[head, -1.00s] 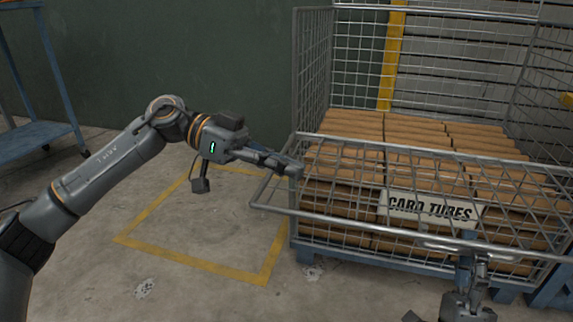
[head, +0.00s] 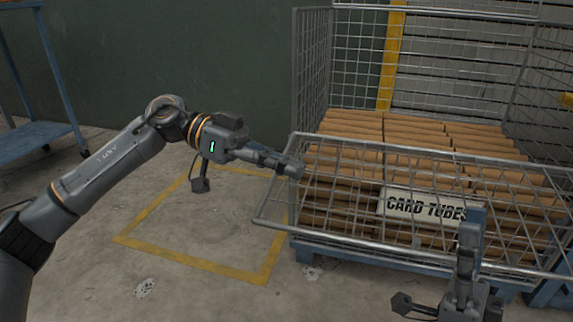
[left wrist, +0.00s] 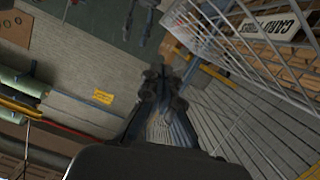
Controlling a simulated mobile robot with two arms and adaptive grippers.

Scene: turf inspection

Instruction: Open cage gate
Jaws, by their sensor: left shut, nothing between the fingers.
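The cage gate (head: 350,236) is a grey wire-mesh panel across the front of the cage. It slants, its lower bar standing out toward me from the cage front. My left gripper (head: 296,170) is shut and empty by the gate's upper left corner; contact is unclear. It also shows shut in the left wrist view (left wrist: 164,84), beside the mesh. My right gripper (head: 472,222) points upward in front of the gate, right of centre, overlapping the sign's right end. I see it edge-on, so its fingers' opening is unclear.
The cage holds stacked brown card tubes (head: 425,130) behind a "CARD TUBES" sign (head: 415,206). Its left mesh wall (head: 311,70) stands upright. A blue shelf cart (head: 38,140) stands far left.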

